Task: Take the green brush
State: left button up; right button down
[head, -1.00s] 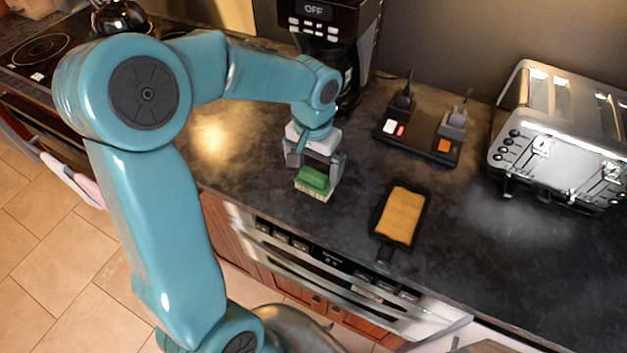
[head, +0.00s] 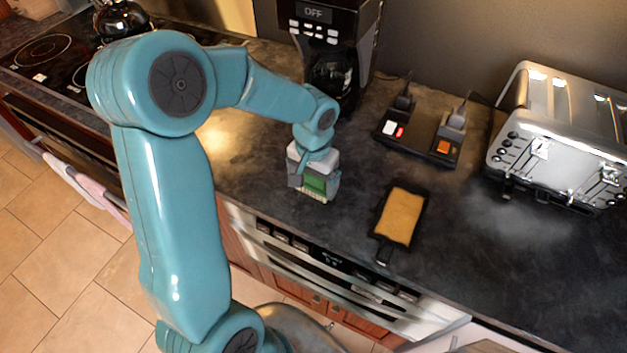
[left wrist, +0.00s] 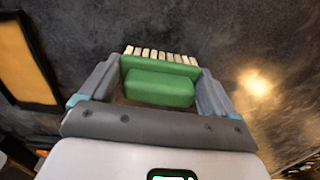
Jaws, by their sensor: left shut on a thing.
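The green brush (head: 315,187) with pale bristles is at the dark counter near its front edge, left of the black pan. My left gripper (head: 314,184) comes down over it from above and is shut on it. In the left wrist view the brush (left wrist: 158,88) sits between the two grey fingers (left wrist: 155,92), one at each end, with its bristles pointing away from the palm. I cannot tell whether the bristles touch the counter. My right gripper is not in view.
A black pan with a tan sponge-like slab (head: 402,214) lies to the right. A black stand with switches (head: 420,138) is behind it. A chrome toaster (head: 560,135) stands at the right and a coffee maker (head: 335,50) at the back. Bare counter surrounds the brush.

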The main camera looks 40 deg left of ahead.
pick_arm(q)
notch_tip(320, 180, up, 20)
jog(key=o, duration=0.5)
jog(key=c, duration=0.4)
